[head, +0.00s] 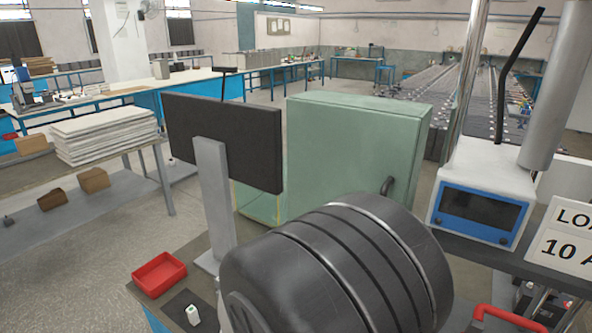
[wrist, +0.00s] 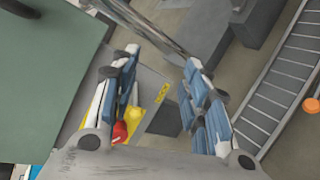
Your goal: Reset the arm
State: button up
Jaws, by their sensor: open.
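My gripper (wrist: 162,58) shows in the wrist view with its two fingers spread apart, blue pads facing each other. Nothing is between the fingertips. Beyond it lie a grey floor and, lower down between the fingers, a grey and yellow surface with a red item (wrist: 120,131) beside the left finger. In the head view a large dark rounded body, which looks like part of my arm, fills the lower middle. My gripper does not show there.
A green cabinet (head: 352,150) stands behind the arm; a black panel (head: 225,140) on a post is to its left. A red tray (head: 159,273) and a small white item (head: 193,315) sit lower left. A white device (head: 484,190) with a blue-framed screen stands at right.

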jog(key=s+d+r+m+g+y, duration=0.4)
jog(key=s+d+m+g, duration=0.4)
jog(key=s, duration=0.5)
jog(key=s+a+r+m+t+y, duration=0.4)
jog(key=s+a+y, duration=0.1)
jog(key=s+y, duration=0.1)
jog(key=shift+a+r+t+y, duration=0.2)
jog(key=shift+r+t+y, duration=0.2)
jog(key=shift+y, duration=0.5)
